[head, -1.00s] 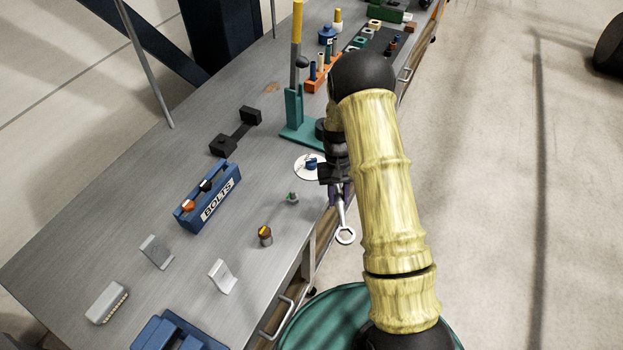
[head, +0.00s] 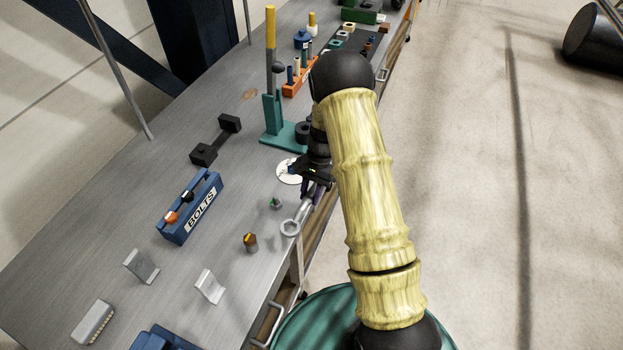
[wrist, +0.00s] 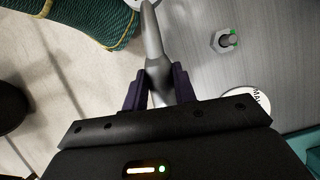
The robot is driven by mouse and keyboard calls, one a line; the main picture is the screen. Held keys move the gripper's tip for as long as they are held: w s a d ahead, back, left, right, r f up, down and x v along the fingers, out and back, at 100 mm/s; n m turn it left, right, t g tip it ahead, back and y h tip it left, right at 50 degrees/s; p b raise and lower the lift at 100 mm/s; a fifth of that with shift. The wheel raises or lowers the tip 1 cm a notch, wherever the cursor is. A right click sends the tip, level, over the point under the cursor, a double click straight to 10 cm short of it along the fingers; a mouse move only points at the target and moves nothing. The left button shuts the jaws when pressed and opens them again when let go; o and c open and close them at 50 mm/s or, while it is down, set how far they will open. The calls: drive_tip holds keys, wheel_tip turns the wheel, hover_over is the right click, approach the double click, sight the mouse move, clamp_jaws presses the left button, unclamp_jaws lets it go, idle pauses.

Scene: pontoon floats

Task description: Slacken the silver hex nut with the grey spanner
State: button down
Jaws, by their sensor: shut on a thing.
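My gripper (head: 316,188) is shut on the grey spanner (head: 290,228), whose ring end points away from the fingers. In the wrist view the two purple fingers grip the spanner's handle (wrist: 154,45), and its ring is mostly cut off at the top edge. The ring end is apart from the nut, near the bench's front edge; its height over the bench is hard to tell.
Bare bench lies between.

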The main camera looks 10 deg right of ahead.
drive_tip(key=w+m+t, duration=0.1)
drive_tip(key=m, duration=0.2)
drive_tip(key=w+r+m+t+y, duration=0.1)
drive_tip(key=m, duration=0.1)
drive_tip(key=w+d+m, duration=0.1)
drive_tip(key=m, duration=0.2)
drive_tip(key=shift+r+m+t, duration=0.15)
drive_tip(key=shift+m+t, duration=0.15)
drive_tip(key=shift+t, duration=0.1)
drive_tip(key=shift+w+d+r+m+t, duration=0.15)
drive_tip(key=shift+w+m+t, duration=0.3)
drive_tip(key=shift+m, duration=0.55)
drive_tip(key=shift+y, duration=0.3)
drive_tip(key=shift+f+b, duration=1.75)
drive_tip(key=shift+f, duration=0.65)
drive_tip(key=shift+f+b, duration=0.75)
drive_tip(key=shift+f, duration=0.65)
drive_tip(key=shift+w+n+g+p, duration=0.25)
drive_tip(key=shift+w+n+p, duration=0.1)
drive_tip(key=shift+w+n, duration=0.15)
drive_tip(key=shift+w+r, duration=0.1)
drive_tip(key=shift+w+n, duration=0.3)
drive_tip(key=shift+n, duration=0.1)
